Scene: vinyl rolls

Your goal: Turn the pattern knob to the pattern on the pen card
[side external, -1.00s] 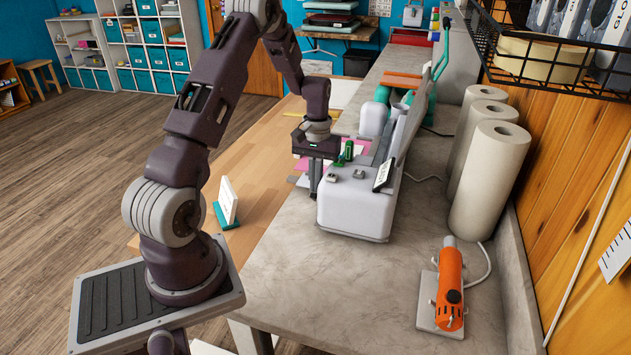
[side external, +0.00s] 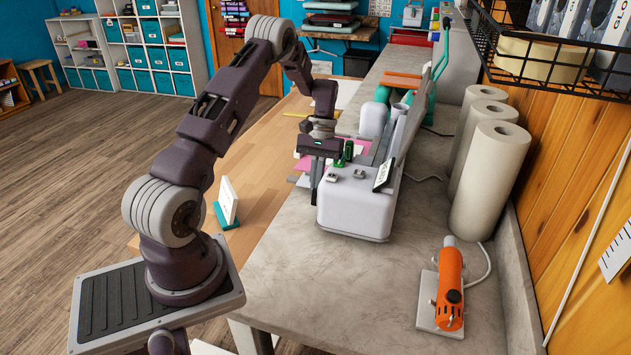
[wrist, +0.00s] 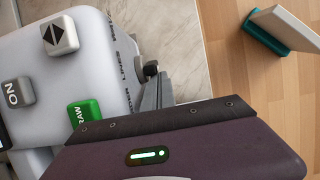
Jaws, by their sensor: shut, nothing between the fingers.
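A white cutting machine (side external: 352,214) stands on the bench with small knobs on its end. In the wrist view I see a grey knob with dark triangles (wrist: 60,36), a grey knob lettered "ON" (wrist: 16,92) and a green knob with partly hidden lettering (wrist: 85,112). Which is the pattern knob I cannot tell. My gripper (wrist: 151,72) is shut and empty beside the machine's lettered edge, apart from the knobs as far as I see. A white card in a teal stand (side external: 228,200) is on the table to the left; its face is not readable.
A small tilted screen (side external: 384,175) rises from the machine's right side. Pink sheets (side external: 303,165) lie behind my gripper. White rolls (side external: 490,180) stand at the right, and an orange tool (side external: 450,285) lies in front of them.

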